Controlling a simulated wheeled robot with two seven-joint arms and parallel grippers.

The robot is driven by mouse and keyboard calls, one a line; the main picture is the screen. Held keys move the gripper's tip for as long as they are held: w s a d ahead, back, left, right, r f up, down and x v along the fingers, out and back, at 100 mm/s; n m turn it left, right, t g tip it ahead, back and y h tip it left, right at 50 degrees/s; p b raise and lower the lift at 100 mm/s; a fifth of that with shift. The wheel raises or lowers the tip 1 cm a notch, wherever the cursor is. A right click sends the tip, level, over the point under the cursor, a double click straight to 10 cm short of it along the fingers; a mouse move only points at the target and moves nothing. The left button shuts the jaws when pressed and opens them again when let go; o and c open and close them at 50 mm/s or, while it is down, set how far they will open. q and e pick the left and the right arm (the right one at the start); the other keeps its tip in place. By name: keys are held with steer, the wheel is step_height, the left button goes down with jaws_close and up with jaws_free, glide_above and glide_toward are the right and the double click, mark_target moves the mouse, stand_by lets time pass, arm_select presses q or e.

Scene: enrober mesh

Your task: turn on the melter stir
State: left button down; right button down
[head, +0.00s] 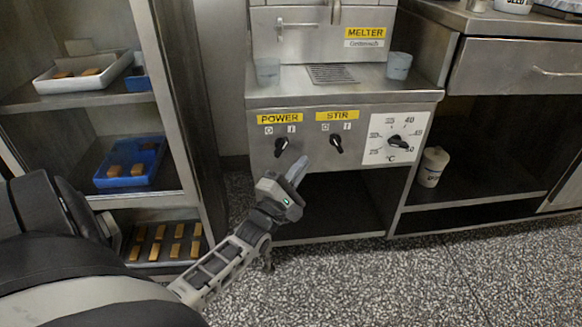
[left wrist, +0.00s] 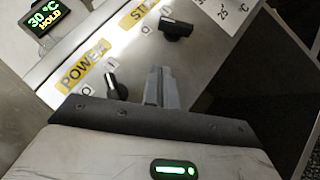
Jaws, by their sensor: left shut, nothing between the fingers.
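The melter (head: 347,97) has a front panel with two black knobs. The STIR knob (head: 336,143) has its pointer tilted up and left, toward the O mark. The POWER knob (head: 281,147) beside it tilts up and right, toward the I mark. My left gripper (head: 299,172) is shut and empty, just below and between the two knobs, apparently touching neither. In the left wrist view its fingers (left wrist: 160,80) point at the panel, with the STIR knob (left wrist: 176,29) ahead to the right and the POWER knob (left wrist: 117,87) to the left. My right gripper is out of view.
A temperature dial (head: 398,142) sits right of STIR. A display (left wrist: 47,17) reads 30 °C HOLD. A shelf rack (head: 172,100) with trays is at left, and a counter (head: 500,25) is at right.

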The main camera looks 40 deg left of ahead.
mark_target(336, 143)
arm_select(q)
steer(key=w, duration=0.1)
steer(key=w+d+r, duration=0.1)
steer(key=w, duration=0.1)
steer(key=w+r+b, duration=0.1)
steer(key=shift+w+d+r, duration=0.15)
steer(key=shift+w+r, duration=0.05)
steer(key=shift+w, duration=0.15)
steer(key=shift+w+d+r, duration=0.25)
steer(key=shift+w+r, duration=0.05)
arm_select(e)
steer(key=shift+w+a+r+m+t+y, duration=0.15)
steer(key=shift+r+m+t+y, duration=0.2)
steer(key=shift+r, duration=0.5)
arm_select(q)
steer(key=shift+r+p, duration=0.15)
steer(key=shift+p, duration=0.15)
steer(key=shift+r+p, duration=0.1)
steer(key=shift+p, duration=0.25)
steer(key=shift+m+g, duration=0.3)
steer(key=shift+m, duration=0.1)
steer(key=shift+h+p, duration=0.4)
steer(key=shift+p, duration=0.2)
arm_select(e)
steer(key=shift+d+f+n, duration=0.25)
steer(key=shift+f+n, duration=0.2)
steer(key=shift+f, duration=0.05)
